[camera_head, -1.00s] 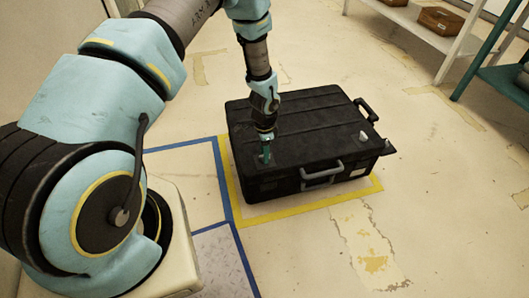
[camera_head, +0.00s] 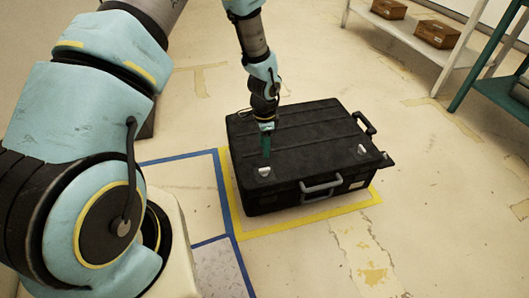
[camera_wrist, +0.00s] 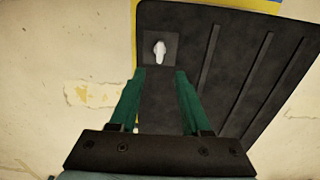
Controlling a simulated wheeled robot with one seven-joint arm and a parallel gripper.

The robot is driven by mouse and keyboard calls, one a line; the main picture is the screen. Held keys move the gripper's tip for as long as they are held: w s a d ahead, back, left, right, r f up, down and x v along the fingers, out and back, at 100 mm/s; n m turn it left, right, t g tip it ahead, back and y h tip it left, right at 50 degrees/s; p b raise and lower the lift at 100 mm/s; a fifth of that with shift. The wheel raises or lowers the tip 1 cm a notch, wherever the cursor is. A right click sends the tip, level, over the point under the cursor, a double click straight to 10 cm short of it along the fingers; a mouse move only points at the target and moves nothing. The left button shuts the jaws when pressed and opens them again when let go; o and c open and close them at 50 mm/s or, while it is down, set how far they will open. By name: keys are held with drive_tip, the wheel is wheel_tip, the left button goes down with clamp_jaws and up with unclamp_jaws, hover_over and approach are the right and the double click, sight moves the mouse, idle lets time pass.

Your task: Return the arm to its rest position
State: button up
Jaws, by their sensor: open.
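My gripper (camera_head: 266,148) is above the near-left part of a black case (camera_head: 310,140). Its green fingers stand apart with nothing between them, as the wrist view (camera_wrist: 158,100) shows. The closed case lies flat on the floor. A small white latch (camera_head: 264,172) sits at its near-left corner, and it also shows in the wrist view (camera_wrist: 160,50) just beyond the fingertips. A second white latch (camera_head: 361,150) sits near the right corner. My gripper appears clear of the latch.
Yellow tape (camera_head: 300,223) and blue tape (camera_head: 221,190) mark the floor around the case. A white shelf (camera_head: 420,45) with wooden boxes (camera_head: 436,34) and a teal rack (camera_head: 500,90) stand at the upper right. Floor at the lower right is clear.

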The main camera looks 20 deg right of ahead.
drive_tip(key=shift+r, duration=0.25)
idle(0.3)
drive_tip(key=w+a+r+n+t, duration=0.1)
drive_tip(key=w+a+r+n, duration=0.3)
drive_tip(key=a+r+n, duration=0.85)
drive_tip(key=s+a+r+n, duration=0.3)
drive_tip(key=s+a+r, duration=0.1)
drive_tip(key=a+r, duration=0.4)
drive_tip(key=s+a+r+n, duration=0.35)
drive_tip(key=a+r, duration=0.25)
drive_tip(key=a, duration=0.4)
wheel_tip(320, 180, up, 25)
drive_tip(key=p, duration=2.5)
drive_tip(key=shift+s+r+m+t, duration=0.15)
drive_tip(key=shift+s+m+t, duration=0.15)
drive_tip(key=shift+d, duration=0.15)
